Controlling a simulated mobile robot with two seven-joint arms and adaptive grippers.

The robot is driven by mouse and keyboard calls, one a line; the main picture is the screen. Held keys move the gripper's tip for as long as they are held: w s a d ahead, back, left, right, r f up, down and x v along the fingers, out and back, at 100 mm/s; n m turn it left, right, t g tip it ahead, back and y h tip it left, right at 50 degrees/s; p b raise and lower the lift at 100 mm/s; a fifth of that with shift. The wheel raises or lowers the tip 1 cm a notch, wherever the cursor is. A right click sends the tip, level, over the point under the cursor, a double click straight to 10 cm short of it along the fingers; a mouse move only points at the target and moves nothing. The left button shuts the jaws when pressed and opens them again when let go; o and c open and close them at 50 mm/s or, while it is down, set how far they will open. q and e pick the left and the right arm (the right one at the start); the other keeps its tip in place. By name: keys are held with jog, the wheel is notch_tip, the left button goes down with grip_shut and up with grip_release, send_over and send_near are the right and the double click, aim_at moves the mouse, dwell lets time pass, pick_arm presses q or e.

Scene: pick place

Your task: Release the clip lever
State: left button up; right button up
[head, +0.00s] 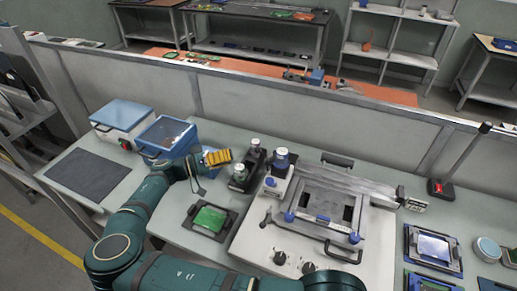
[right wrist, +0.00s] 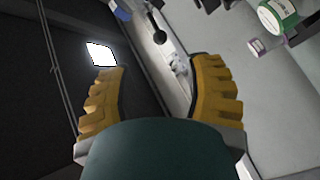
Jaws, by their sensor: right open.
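A grey metal fixture (head: 318,205) lies on a pale base plate (head: 256,247) on the bench. It has blue-tipped clips on its front edge, one at the left (head: 289,217) and one at the right (head: 354,238). I cannot tell which part is the clip lever. My right gripper (head: 217,157) has yellow ribbed fingers and is left of the fixture, apart from it, beside a blue bin. In the right wrist view its fingers (right wrist: 153,68) are spread with nothing held between them. My left gripper is not in view.
The blue bin (head: 165,132) and a blue-lidded box (head: 121,113) stand at the back left. A green board (head: 209,218) lies in a black tray. A dark mat (head: 88,176) is bare. A low partition (head: 250,103) runs behind the bench.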

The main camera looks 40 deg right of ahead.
aim_at(258, 149)
jog(key=p+x, duration=0.1)
jog(key=x, duration=0.9)
jog(key=shift+d, duration=0.2)
jog(key=shift+c, duration=0.3)
grip_shut()
